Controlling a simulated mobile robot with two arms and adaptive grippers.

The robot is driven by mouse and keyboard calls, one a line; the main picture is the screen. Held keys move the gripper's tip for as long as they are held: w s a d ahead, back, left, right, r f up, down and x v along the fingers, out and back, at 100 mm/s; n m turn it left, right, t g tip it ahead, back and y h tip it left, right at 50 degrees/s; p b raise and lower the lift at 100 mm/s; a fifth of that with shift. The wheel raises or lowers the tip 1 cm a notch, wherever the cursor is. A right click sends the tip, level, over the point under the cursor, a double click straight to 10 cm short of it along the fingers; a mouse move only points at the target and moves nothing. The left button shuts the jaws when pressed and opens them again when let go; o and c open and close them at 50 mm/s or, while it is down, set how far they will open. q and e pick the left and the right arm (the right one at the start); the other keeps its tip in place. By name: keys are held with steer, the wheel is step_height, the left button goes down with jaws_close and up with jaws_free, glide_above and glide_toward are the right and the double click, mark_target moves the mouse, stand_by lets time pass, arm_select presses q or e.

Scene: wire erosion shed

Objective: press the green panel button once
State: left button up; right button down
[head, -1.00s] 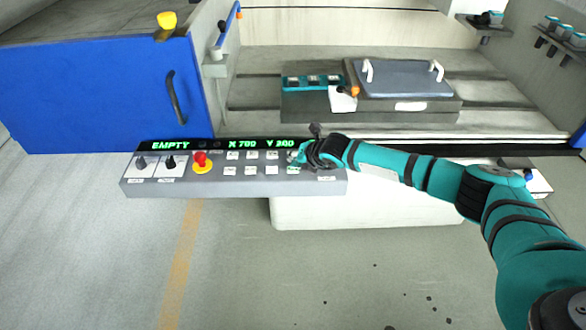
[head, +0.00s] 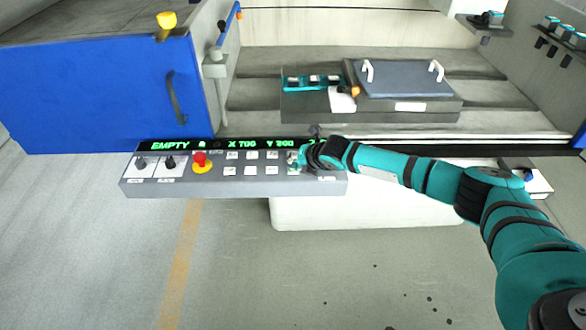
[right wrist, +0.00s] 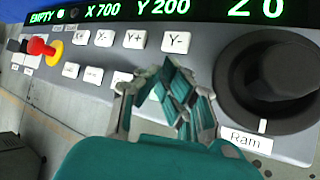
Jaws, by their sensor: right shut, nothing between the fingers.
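A grey control panel (head: 225,185) runs across the middle of the head view, with white keys, a red knob and a black display strip. My right gripper (head: 293,160) is over the right part of its key rows, fingers shut and empty. In the right wrist view the shut fingertips (right wrist: 177,80) point at the panel face (right wrist: 155,60), below the Y- key (right wrist: 176,42). No green button shows clearly; the fingers hide part of the lower key row. Whether the tips touch the panel I cannot tell. My left gripper is out of view.
The red stop knob (head: 201,159) on its yellow base is left of the keys. A large black dial (right wrist: 270,78) stands just right of the gripper. A small lamp (right wrist: 61,14) beside EMPTY is lit. A blue door (head: 95,95) is at the left.

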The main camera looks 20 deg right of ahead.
steer(key=shift+r+p, duration=0.75)
step_height(320, 180, up, 5)
steer(key=p, duration=0.5)
steer(key=shift+r, duration=0.1)
stand_by(0.4)
